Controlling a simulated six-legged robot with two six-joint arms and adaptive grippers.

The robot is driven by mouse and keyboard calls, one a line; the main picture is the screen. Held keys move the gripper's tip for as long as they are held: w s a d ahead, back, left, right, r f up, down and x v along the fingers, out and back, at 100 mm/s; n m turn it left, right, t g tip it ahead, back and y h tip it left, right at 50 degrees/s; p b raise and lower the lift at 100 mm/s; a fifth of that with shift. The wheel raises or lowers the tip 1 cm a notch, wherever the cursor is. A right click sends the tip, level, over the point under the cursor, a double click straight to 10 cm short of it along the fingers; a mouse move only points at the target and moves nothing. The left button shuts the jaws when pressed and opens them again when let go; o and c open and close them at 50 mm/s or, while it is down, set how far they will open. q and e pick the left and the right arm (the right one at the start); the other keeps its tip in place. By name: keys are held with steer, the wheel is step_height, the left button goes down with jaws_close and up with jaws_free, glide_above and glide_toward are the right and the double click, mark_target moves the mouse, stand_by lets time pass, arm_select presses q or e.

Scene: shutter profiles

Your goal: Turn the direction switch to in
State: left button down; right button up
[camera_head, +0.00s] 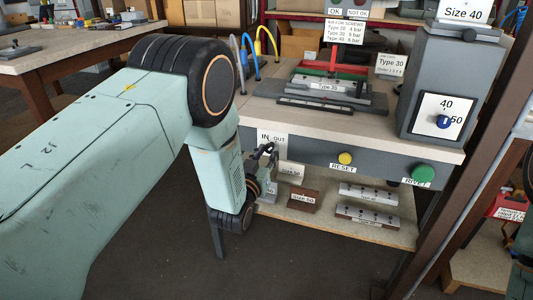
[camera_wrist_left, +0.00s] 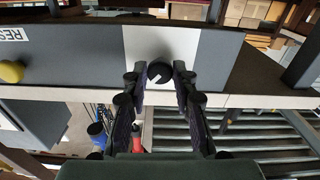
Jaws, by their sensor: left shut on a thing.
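The direction switch is a round black knob (camera_wrist_left: 160,71) on a white plate (camera_wrist_left: 192,48) on the grey front panel, seen in the left wrist view. In the head view its white "IN / out" label (camera_head: 272,138) shows at the left end of the panel, while the knob is hidden by my gripper. My left gripper (camera_head: 267,153) is at the panel just below that label. In the left wrist view its two dark fingers (camera_wrist_left: 160,76) are on both sides of the knob, shut on it. I cannot tell which way the knob points. My right gripper is out of view.
A yellow RESET button (camera_head: 345,158) and a green RIVET button (camera_head: 422,174) are on the same panel. A shelf (camera_head: 330,232) below holds labelled blocks and profiles. A grey box with a blue dial (camera_head: 443,121) stands on the bench at right.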

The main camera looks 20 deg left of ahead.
arm_select(q)
steer(key=n+p, duration=0.2)
steer(key=n, duration=0.2)
steer(key=n+p, duration=0.2)
steer(key=n, duration=0.2)
steer(key=shift+n, duration=0.3)
steer(key=n+p, duration=0.1)
steer(key=n, duration=0.3)
steer(key=shift+n+p, duration=0.3)
steer(key=shift+d+n+p, duration=0.1)
steer(key=shift+n+p, duration=0.45)
steer(key=shift+n, duration=1.35)
steer(key=c, duration=1.1)
jaws_free()
